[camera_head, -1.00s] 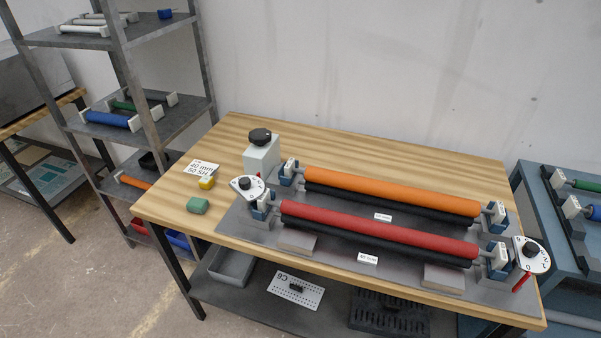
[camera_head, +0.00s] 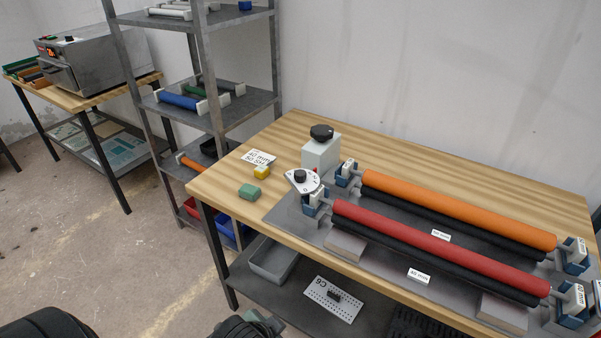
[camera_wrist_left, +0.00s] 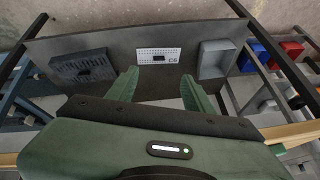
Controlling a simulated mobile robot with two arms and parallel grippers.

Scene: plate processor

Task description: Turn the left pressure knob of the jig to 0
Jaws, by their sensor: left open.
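The jig's left pressure knob (camera_head: 300,176) is a black knob on a white, fan-shaped dial (camera_head: 305,187) at the left end of the jig. I cannot read which number it points to. The jig (camera_head: 285,214) carries an orange roller (camera_head: 450,208) and a red roller (camera_head: 435,243) on a grey base. My left gripper shows in the left wrist view (camera_wrist_left: 160,88), with two green fingers spread apart and nothing between them. It faces the table's lower shelf, away from the knob. Dark parts of my own body show at the bottom of the head view. My right gripper is not in view.
On the wooden table (camera_head: 262,131) are a grey block with a black knob (camera_head: 321,152), a label card (camera_head: 258,157), a yellow piece (camera_head: 262,171) and a green piece (camera_head: 249,191). The lower shelf (camera_wrist_left: 95,40) holds a grey bin (camera_wrist_left: 217,60) and a C6 plate (camera_wrist_left: 158,56).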

